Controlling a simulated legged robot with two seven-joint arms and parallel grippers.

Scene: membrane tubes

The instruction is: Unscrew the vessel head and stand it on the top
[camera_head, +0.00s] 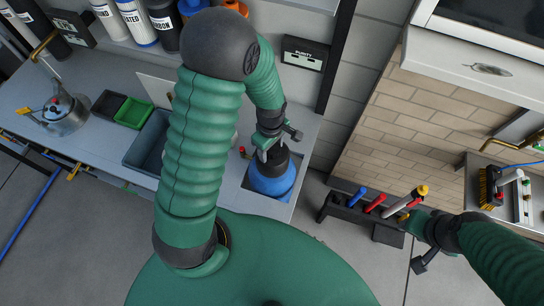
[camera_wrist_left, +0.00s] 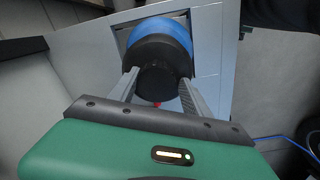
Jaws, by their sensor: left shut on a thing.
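The blue vessel (camera_head: 272,183) stands upright in a square opening of the worktop, with its black head (camera_head: 276,158) on top. In the left wrist view the blue vessel (camera_wrist_left: 165,30) shows behind the black head (camera_wrist_left: 160,50). My left gripper (camera_head: 266,152) is at the black head, and in the left wrist view its two fingers (camera_wrist_left: 158,82) are shut on the narrower part of it. The head still sits against the blue vessel; I cannot tell how far it is turned. My right gripper (camera_head: 412,222) hangs at the right by the tool rack, its fingers unclear.
Labelled cartridges (camera_head: 134,22) stand at the back. A rack (camera_head: 347,209) with coloured handles stands to the right of the worktop.

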